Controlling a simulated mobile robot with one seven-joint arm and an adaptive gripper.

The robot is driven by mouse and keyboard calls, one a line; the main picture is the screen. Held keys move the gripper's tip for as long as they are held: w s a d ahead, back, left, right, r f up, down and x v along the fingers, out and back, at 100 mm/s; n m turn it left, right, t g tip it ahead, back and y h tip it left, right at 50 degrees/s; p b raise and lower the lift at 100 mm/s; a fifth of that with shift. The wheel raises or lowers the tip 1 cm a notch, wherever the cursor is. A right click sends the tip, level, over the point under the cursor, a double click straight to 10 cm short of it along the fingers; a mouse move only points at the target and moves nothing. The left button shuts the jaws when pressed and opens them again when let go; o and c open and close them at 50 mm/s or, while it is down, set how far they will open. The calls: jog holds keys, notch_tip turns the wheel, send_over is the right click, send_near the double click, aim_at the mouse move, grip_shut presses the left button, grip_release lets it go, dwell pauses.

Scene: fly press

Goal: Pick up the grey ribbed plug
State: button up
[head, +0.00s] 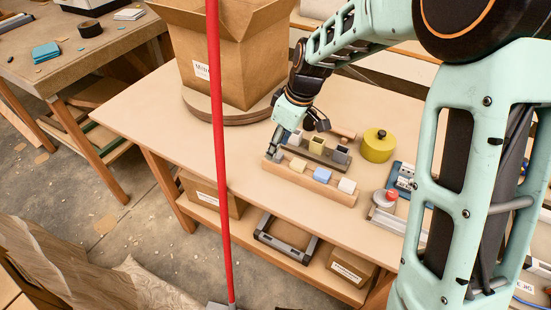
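A light wooden block (310,182) lies on the table and carries a row of small pieces: a grey one (278,156) at the left end, then a cream one (298,165), a blue one (322,175) and a white one (347,186). The grey one may be the ribbed plug, but its ribs are too small to make out. My gripper (276,144) points down at the left end of this block, right over the grey piece and partly covering it. I cannot tell whether its fingers touch the piece or how far they are open.
Behind the block stands a dark holder (311,155) with several square pieces. A yellow round container (377,146) and a red-topped button (391,196) are to the right. A large cardboard box (235,70) stands behind. A red pole (219,160) crosses the view; the table's left front is clear.

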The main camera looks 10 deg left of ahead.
aim_at(275, 161)
jog(key=x, duration=0.3)
jog(key=shift+w+d+f, duration=0.1)
jog(key=shift+w+f, duration=0.05)
jog(key=shift+f, duration=0.1)
jog(key=c, duration=1)
jog(key=shift+r, duration=0.1)
